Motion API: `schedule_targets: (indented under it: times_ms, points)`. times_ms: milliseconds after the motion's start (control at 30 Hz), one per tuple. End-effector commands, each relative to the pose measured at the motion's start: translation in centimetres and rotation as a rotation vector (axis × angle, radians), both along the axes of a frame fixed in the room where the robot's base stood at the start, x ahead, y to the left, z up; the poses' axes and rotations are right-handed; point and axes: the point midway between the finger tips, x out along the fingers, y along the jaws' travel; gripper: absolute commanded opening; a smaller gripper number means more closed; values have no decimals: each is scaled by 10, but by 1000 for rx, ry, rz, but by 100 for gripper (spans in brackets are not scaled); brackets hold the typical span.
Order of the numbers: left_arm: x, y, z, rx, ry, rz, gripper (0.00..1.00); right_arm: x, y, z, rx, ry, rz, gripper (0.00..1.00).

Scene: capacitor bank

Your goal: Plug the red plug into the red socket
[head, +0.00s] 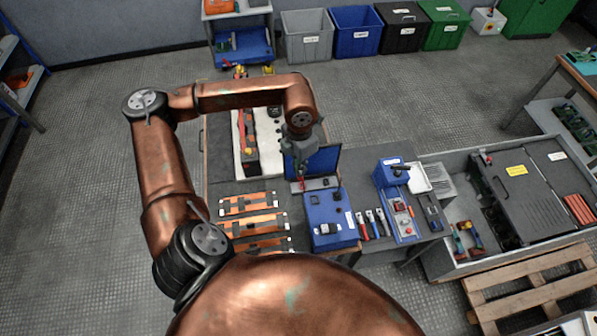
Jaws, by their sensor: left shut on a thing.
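My left gripper (303,160) points down over the workbench, in front of an upright dark blue panel. It is shut on a small red thing, which I take to be the red plug (302,184); its tip shows just below the fingers. It is above the grey strip at the back of a blue box (328,213); I cannot tell whether it touches. The red socket cannot be made out, being too small or hidden by the gripper. My right gripper is not in view.
Orange-and-black modules (248,204) lie left of the blue box. A black-and-red unit (247,147) stands on a white mat behind. Several hand tools and a blue press (393,172) are to the right. A grey crate and a wooden pallet (537,285) stand further right.

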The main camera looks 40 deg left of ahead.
Motion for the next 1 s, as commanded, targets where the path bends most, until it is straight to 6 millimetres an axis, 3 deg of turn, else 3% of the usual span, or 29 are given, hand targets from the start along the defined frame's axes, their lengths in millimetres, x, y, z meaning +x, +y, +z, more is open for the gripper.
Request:
schedule_targets:
  times_ms: [1000]
  points:
    - [52,28,-2,0,-1,1,0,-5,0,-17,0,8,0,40]
